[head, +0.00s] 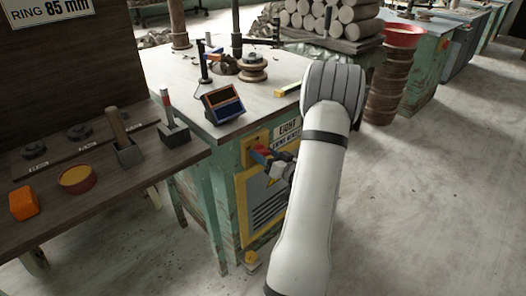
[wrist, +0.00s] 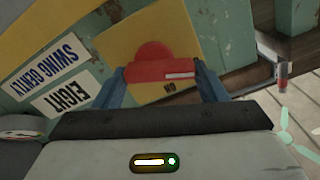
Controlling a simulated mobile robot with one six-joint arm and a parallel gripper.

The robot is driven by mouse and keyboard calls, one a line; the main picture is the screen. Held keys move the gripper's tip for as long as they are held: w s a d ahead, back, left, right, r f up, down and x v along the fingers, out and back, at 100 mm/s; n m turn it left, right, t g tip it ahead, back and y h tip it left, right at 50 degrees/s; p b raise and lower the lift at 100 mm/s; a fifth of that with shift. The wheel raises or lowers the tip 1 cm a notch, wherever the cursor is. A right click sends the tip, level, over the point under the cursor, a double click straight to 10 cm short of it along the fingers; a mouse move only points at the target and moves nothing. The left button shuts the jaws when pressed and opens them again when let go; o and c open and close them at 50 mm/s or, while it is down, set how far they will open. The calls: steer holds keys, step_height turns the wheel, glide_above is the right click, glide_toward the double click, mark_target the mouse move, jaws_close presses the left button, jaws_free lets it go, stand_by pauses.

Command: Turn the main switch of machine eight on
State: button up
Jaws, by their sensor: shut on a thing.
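The main switch is a red rotary handle (wrist: 150,70) with a white line, on a yellow plate (wrist: 117,45) in the wrist view. An upside-down "ON" mark shows just beside the handle. My gripper (wrist: 161,78) has its two blue fingers at either end of the handle and is shut on it. The handle lies crosswise between the fingers, its white line at the right end.
The machine's top (head: 240,125) carries a dark box with an orange face (head: 222,104). A dark bench (head: 100,185) with tools and an orange block (head: 23,204) stands at left. Stacked pots (head: 388,85) stand behind my arm. The floor at right is clear.

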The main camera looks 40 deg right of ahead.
steer(key=m+p, duration=0.6)
steer(key=m, duration=0.1)
steer(key=shift+d+r, duration=0.2)
steer(key=m+p, duration=0.2)
steer(key=m, duration=0.2)
steer(key=shift+d+f+m+p, duration=0.1)
steer(key=shift+m+p, duration=0.2)
steer(key=shift+p, duration=0.1)
steer(key=shift+d+f+m+p, duration=0.1)
steer(key=shift+m+p, duration=0.45)
steer(key=shift+m, duration=0.65)
steer(key=o, duration=1)
